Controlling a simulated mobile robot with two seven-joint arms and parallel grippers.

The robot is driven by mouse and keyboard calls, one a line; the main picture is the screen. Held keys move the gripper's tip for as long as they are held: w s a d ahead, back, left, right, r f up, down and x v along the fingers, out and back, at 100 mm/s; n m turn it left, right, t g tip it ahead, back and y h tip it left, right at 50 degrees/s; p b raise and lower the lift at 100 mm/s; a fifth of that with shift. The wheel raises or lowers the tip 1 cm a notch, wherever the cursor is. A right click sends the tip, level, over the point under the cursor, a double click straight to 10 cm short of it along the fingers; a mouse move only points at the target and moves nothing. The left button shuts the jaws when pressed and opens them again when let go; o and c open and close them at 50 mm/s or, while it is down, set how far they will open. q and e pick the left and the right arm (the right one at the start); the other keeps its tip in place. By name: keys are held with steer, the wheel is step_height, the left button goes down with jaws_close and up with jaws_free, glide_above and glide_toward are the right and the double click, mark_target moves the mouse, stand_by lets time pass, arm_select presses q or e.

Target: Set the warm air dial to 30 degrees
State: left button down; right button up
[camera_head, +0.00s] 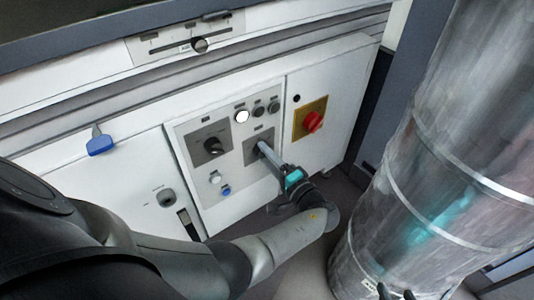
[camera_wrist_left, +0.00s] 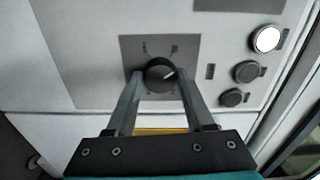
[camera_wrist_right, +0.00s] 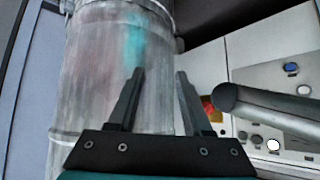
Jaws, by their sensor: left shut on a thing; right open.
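A dark round dial (camera_wrist_left: 158,76) with a white pointer line sits on a square grey plate (camera_wrist_left: 128,48) in the left wrist view. The line points up and to the right in that view. The marks around the dial are too small to read. My left gripper (camera_wrist_left: 157,72) is shut on this dial, one finger on each side. In the head view my left gripper (camera_head: 263,147) hides most of the dial on the right-hand plate. My right gripper (camera_wrist_right: 160,72) is open and empty in front of a large metal cylinder; its fingertips (camera_head: 397,294) show at the head view's bottom edge.
A second black knob (camera_head: 214,146) is on the plate to the left. A lit white button (camera_head: 242,116) and dark buttons are above. A red switch (camera_head: 313,122) on yellow is to the right. The metal cylinder (camera_head: 440,150) fills the right side.

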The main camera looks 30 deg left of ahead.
arm_select(q)
steer(key=shift+r+m+p, duration=0.15)
steer(key=shift+m+p, duration=0.75)
steer(key=shift+m, duration=2.5)
arm_select(e)
steer(key=s+d+g+h, duration=0.1)
steer(key=s+d+g, duration=0.2)
steer(key=s+d, duration=0.1)
steer(key=shift+d+r+h, duration=0.25)
steer(key=shift+r+h, duration=0.15)
steer(key=shift+g, duration=0.3)
arm_select(q)
steer(key=shift+c, duration=1.4)
jaws_free()
